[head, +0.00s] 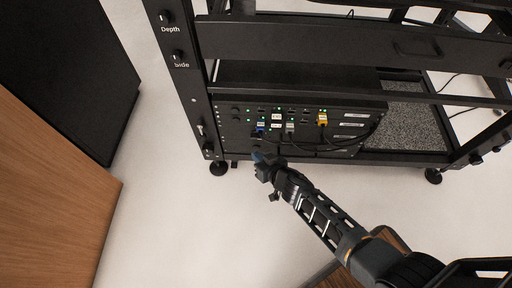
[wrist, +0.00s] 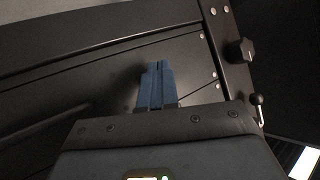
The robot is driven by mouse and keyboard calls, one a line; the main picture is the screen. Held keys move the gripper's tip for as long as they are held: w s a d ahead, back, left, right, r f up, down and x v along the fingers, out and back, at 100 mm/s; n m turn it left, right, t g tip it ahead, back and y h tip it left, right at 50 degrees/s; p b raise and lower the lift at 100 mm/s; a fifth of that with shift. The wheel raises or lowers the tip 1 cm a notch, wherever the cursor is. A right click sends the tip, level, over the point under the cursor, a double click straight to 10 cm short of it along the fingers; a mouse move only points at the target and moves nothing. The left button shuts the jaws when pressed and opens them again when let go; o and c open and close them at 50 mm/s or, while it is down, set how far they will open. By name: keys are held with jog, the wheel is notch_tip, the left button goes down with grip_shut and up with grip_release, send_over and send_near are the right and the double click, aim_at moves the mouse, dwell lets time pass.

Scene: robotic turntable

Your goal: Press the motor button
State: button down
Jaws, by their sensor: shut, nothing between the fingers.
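I cannot make out a button marked as the motor button in either view. The black rack's left post (head: 181,80) carries a Depth knob (head: 165,17) and a Side knob (head: 178,56). Lower on it are a small lever switch (head: 200,130) and another knob (head: 208,148). My gripper (head: 262,163) is in front of the rack's lower left part, right of that post. Its blue fingers (wrist: 157,80) are shut and empty in the wrist view. There, a knob (wrist: 241,50) and a silver lever (wrist: 259,103) are to their right. Contact cannot be told.
A panel with cables and a yellow plug (head: 322,119) fills the lower left bay. A grey speckled surface (head: 405,115) is to its right. A wooden cabinet (head: 50,190) and a dark block (head: 65,70) stand at left. The pale floor (head: 175,220) in front is clear.

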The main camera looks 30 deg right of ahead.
jog(key=shift+w+d, duration=0.3)
jog(key=shift+w, duration=0.1)
dwell(0.8)
jog(key=shift+s, duration=0.1)
jog(key=shift+s+a, duration=0.5)
jog(key=shift+s, duration=0.1)
jog(key=shift+s, duration=0.1)
jog(key=shift+s+a+b, duration=0.9)
jog(key=shift+s, duration=0.3)
jog(key=shift+s+a+b, duration=0.85)
jog(key=shift+s+a, duration=0.05)
jog(key=shift+s, duration=0.25)
